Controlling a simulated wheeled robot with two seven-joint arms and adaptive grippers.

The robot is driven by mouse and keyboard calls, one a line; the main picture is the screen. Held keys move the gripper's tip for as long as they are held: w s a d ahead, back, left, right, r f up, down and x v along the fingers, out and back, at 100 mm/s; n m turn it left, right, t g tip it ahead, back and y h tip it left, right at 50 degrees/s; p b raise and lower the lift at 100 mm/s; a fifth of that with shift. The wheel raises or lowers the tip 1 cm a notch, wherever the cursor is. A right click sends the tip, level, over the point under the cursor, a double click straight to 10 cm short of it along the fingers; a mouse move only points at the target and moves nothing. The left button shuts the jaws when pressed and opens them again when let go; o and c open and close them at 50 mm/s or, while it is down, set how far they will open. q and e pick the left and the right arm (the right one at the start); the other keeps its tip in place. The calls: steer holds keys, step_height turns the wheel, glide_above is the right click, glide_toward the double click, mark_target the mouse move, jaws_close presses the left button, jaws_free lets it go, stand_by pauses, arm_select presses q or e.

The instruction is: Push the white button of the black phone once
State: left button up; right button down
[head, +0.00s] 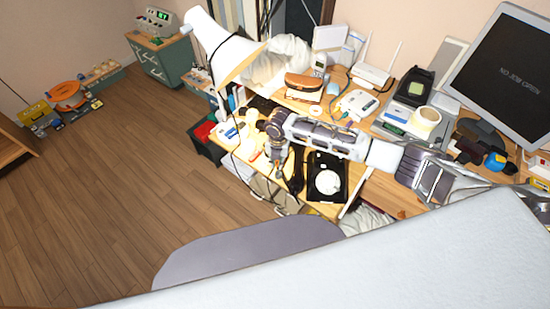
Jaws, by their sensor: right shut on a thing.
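The black phone (314,191) lies on the wooden desk, with a round white dial on its face. I cannot pick out a separate white button at this size. My right arm reaches in from the right above the phone. My right gripper (277,152) is at the phone's upper left, pointing down toward the desk. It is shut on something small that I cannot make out. A dark, narrow shape stands between the gripper and the phone; I cannot tell what it is. My left gripper is not in view.
A white lamp (222,48) leans over the desk's left side. Behind my arm are a brown pouch (304,82), a white router (371,75) and a tape roll (427,117). A monitor (506,70) stands at right. The wooden floor at left is mostly clear.

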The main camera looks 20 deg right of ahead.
steer(key=shift+s+d+r+n, duration=0.1)
steer(key=shift+s+d+n, duration=0.05)
steer(key=shift+s+n, duration=0.2)
stand_by(0.6)
